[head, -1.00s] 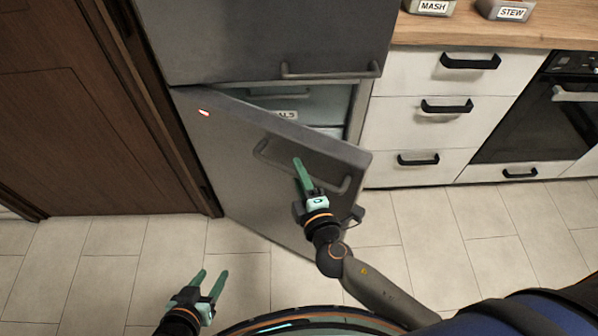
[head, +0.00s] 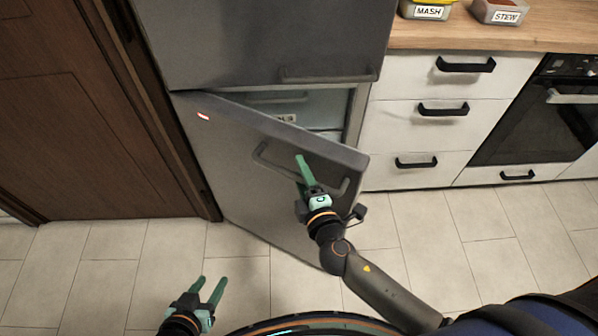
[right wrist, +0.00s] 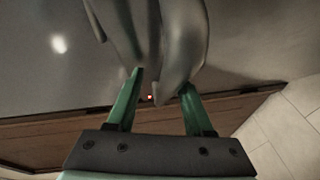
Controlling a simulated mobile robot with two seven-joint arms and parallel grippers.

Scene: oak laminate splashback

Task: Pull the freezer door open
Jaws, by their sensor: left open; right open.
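The grey freezer door (head: 230,160), below the upper fridge door, stands partly open, swung out on its left-side hinge. A gap along its top and right shows the lit interior. Its bar handle (head: 265,158) is on the front face. My right gripper (head: 305,172) is at the handle with its jaws open. In the right wrist view the grey handle (right wrist: 150,40) looms close, just beyond and between the spread green fingers (right wrist: 155,85); whether they touch it I cannot tell. My left gripper (head: 210,284) is open and empty, low over the floor.
The closed upper fridge door (head: 260,40) is above. White drawers (head: 430,110) and a black oven (head: 545,120) stand to the right, under a wooden counter holding labelled containers. A brown wooden door (head: 60,110) is at the left. The tiled floor in front is clear.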

